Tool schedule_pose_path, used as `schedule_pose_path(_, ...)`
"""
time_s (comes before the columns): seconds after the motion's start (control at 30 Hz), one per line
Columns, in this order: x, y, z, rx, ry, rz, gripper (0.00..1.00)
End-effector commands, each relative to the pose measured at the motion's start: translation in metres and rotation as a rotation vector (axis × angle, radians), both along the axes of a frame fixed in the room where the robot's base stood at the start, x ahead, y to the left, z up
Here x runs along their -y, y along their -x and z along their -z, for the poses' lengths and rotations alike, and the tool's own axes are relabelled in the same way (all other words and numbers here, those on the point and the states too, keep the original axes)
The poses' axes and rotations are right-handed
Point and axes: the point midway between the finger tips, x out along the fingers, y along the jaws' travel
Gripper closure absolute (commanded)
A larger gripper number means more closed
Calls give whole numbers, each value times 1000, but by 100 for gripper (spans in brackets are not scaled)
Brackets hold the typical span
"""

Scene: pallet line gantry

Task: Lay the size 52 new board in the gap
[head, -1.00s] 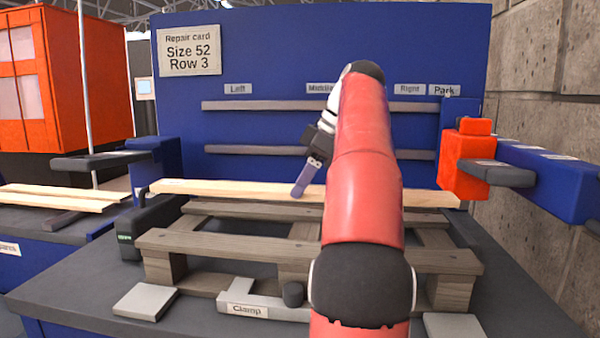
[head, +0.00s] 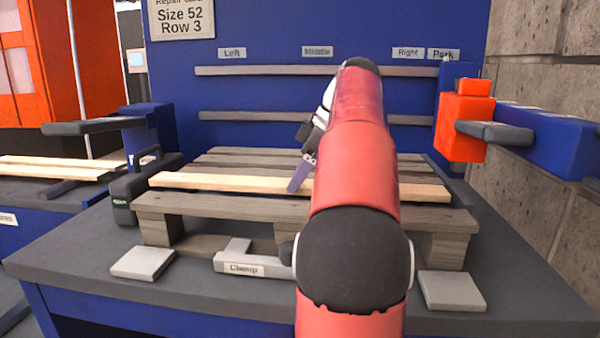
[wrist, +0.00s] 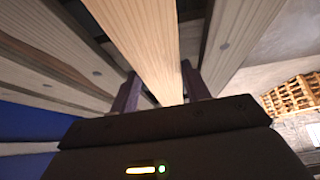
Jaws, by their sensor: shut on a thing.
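The pale new board (head: 230,183) lies crosswise over the grey-brown pallet (head: 300,209), between its front deck board and the boards behind. My gripper (head: 298,187) is shut on the new board near its middle. In the wrist view, the board (wrist: 148,45) runs between both fingers, with dark openings beside it and older deck boards on either side. I cannot tell whether it rests in the gap or hovers just above it. My arm hides part of the board and pallet. The repair card (head: 180,20) reads Size 52, Row 3.
A clamp (head: 245,262) sits at the pallet's front, between grey pads (head: 143,262) and (head: 451,291). An orange block (head: 462,125) with a dark arm stands at right. Other pale boards (head: 60,168) lie on the left bench. A blue panel (head: 300,35) with racks rises behind.

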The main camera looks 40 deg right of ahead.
Motion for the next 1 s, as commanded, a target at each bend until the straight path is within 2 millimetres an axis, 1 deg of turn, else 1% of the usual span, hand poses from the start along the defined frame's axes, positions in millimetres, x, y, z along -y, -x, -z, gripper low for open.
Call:
schedule_pose_path(0.27, 0, 0, 0, 1, 1, 0, 86)
schedule_pose_path(0.87, 0, 0, 12, 0, 0, 0, 86)
schedule_pose_path(0.9, 0, 0, 10, 0, 0, 0, 48)
schedule_pose_path(1.0, 0, 0, 10, 0, 0, 0, 35)
